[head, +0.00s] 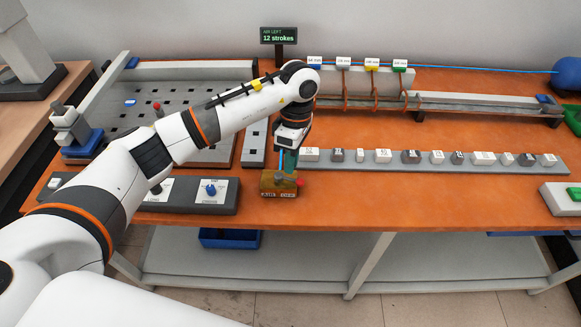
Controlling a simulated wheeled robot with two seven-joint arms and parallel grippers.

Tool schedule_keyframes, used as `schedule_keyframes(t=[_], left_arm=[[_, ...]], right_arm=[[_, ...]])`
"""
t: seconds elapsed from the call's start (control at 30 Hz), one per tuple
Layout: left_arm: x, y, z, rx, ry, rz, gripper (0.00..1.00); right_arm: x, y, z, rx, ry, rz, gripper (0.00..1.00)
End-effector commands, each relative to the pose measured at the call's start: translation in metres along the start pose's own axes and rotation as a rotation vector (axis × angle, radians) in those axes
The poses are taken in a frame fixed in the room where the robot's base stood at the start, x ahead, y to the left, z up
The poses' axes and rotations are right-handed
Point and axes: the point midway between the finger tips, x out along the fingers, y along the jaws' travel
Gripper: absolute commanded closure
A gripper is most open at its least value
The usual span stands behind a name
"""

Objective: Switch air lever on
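A small brass-brown block (268,188) stands near the table's front edge, with two small labels on its front, too small to read surely, and a red part (300,183) at its right end. It may carry the air lever; the lever itself is not clearly visible. My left gripper (287,170) points down directly over this block. Its fingers look dark and teal and reach close to the block's top; I cannot tell whether they touch or hold anything. My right gripper is not in view.
A control box (225,207) with a blue knob stands left of the block. A row of small labelled blocks (383,156) runs to the right. Behind are the coil rail (475,102) and an "AIR LEFT 12 strokes" display (278,36).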

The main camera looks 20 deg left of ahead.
Motion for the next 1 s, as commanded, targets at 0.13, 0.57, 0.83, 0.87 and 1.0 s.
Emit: schedule_keyframes(t=[0.13, 0.57, 0.83, 0.87, 1.0], left_arm=[[0.022, 0.001, -0.001, -0.001, 0.002, 0.003, 0.83], [0.038, 0.0, -0.001, 0.0, 0.002, 0.0, 0.83], [0.037, 0.0, -0.001, 0.0, 0.002, -0.001, 1.0], [0.038, 0.0, -0.001, -0.002, 0.002, -0.001, 1.0], [0.04, -0.003, 0.001, -0.073, 0.015, -0.002, 1.0]], right_arm=[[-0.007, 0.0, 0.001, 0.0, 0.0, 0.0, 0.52], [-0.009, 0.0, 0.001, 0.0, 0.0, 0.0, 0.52], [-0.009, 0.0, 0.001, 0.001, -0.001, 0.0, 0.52], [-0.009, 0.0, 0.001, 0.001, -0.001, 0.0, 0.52], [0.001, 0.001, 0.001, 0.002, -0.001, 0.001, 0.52]])
